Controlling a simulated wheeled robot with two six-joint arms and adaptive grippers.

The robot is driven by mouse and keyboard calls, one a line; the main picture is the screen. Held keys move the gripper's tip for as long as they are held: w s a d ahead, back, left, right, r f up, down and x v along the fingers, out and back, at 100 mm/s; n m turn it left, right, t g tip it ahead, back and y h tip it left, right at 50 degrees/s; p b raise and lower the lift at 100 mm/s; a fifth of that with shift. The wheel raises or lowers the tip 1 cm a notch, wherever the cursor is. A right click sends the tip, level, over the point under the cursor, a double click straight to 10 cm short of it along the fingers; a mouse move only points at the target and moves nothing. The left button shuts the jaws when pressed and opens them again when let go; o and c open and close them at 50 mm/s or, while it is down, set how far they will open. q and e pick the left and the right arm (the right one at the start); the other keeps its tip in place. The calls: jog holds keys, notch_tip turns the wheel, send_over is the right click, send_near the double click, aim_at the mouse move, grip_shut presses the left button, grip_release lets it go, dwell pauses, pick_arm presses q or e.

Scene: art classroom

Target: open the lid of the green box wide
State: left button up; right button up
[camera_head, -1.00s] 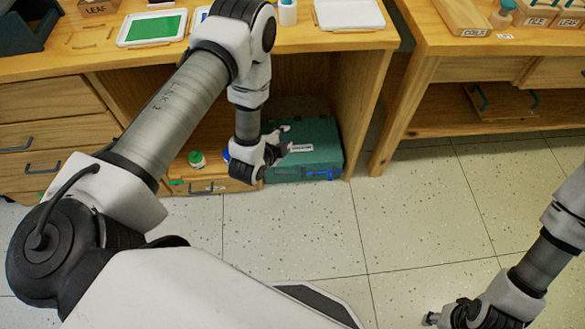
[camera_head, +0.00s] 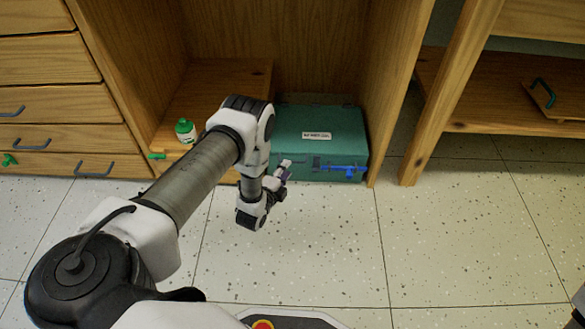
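The green box (camera_head: 345,143) sits in the open lower bay of the wooden desk, its lid down. It has a white label (camera_head: 317,135) and a blue latch (camera_head: 342,170) low on its front. My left gripper (camera_head: 284,178) is just in front of the box's lower left front. Its fingers look apart, with nothing clearly held. I cannot tell whether a fingertip touches the box. My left arm covers part of the box's left side. My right gripper is out of view; only a bit of my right arm shows at the right edge.
A wooden shelf board (camera_head: 225,85) lies left of the box, with a green-capped bottle (camera_head: 186,130) on it. Drawers (camera_head: 45,100) stand at the left. The desk's right side panel (camera_head: 395,90) is close to the box. The speckled floor (camera_head: 450,240) in front is clear.

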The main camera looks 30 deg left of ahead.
pick_arm(q)
jog(key=b+x, duration=0.2)
jog(key=x, duration=0.3)
jog(key=shift+w+f+b, duration=0.15)
jog(key=shift+w+b, duration=0.1)
jog(key=shift+b, duration=0.05)
grip_shut()
